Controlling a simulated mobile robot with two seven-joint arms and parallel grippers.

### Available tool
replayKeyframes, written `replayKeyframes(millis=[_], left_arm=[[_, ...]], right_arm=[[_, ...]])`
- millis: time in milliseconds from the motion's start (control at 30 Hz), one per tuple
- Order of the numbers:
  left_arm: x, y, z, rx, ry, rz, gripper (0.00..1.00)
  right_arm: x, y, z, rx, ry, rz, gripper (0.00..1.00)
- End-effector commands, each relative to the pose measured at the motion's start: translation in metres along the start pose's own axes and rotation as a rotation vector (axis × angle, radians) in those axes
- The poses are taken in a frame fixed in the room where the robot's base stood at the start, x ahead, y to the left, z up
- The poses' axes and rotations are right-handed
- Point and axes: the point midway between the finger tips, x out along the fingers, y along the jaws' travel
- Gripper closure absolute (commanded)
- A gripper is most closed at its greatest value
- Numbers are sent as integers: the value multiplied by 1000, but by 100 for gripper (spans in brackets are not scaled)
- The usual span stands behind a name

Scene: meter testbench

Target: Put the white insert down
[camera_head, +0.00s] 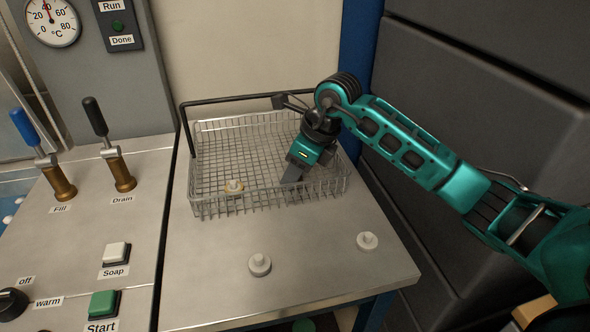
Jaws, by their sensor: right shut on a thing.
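My right gripper (291,178) reaches down into the wire basket (205,209), right of its middle. It points downward and is shut on the white insert, which the fingers hide from view. I cannot tell whether the insert touches the basket floor. My left gripper is not in view.
The basket has a raised black handle (226,101) at the back. The metal table (310,258) is mostly clear in front. A panel with Fill (59,178) and Drain levers (118,163) and buttons stands at the left. Dark grey panels close off the right.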

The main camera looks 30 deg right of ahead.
Motion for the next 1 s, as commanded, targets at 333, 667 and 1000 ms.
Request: replayKeyframes(millis=[333, 667, 1000], left_arm=[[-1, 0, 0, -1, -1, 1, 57], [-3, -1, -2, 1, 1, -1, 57], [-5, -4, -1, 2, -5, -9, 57]], right_arm=[[1, 0, 0, 0, 0, 0, 38], [-9, -1, 2, 0, -2, -2, 38], [-79, -1, 2, -1, -3, -5, 38]])
